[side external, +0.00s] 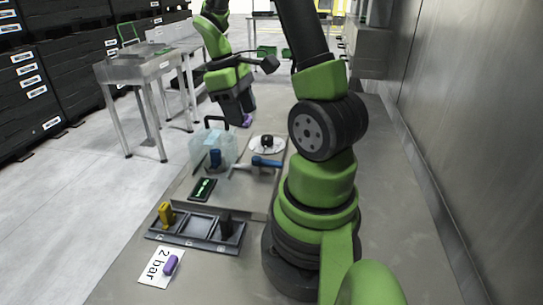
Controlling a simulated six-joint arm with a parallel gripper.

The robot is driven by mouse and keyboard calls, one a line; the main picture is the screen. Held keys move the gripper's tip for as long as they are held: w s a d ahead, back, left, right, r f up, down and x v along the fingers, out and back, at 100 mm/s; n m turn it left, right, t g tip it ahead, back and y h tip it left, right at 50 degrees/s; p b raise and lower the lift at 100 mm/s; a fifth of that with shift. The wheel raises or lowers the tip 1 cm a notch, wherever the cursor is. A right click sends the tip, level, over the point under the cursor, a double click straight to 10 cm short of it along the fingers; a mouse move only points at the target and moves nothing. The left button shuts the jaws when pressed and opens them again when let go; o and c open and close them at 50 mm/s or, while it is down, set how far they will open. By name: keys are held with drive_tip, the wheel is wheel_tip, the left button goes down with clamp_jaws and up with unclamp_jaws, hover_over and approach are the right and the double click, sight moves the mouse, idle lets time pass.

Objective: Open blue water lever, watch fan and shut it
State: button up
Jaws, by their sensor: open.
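The blue water lever (267,162) lies roughly level on a pale pipe or bar, in the middle of the work plate. A white round disc with a black knob (267,142) stands just behind it. A clear box (214,146) with a dark handle is to its left. I cannot make out which part is the fan. My gripper (240,121) is open above and behind the clear box, apart from the lever. A small purple patch (247,120) shows by its fingertips; I cannot tell if it is a separate thing.
A grey tray (196,234) holds yellow and black blocks. A metal wall (480,130) is at right.

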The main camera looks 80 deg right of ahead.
sight(274, 162)
drive_tip(key=shift+n+g+y, duration=0.3)
drive_tip(key=shift+g, duration=0.4)
drive_tip(key=d+x, duration=0.1)
drive_tip(key=x, duration=0.8)
drive_tip(key=d+x, duration=0.1)
drive_tip(key=x, duration=0.3)
drive_tip(key=shift+s+d+f, duration=0.3)
drive_tip(key=shift+s, duration=0.25)
clamp_jaws()
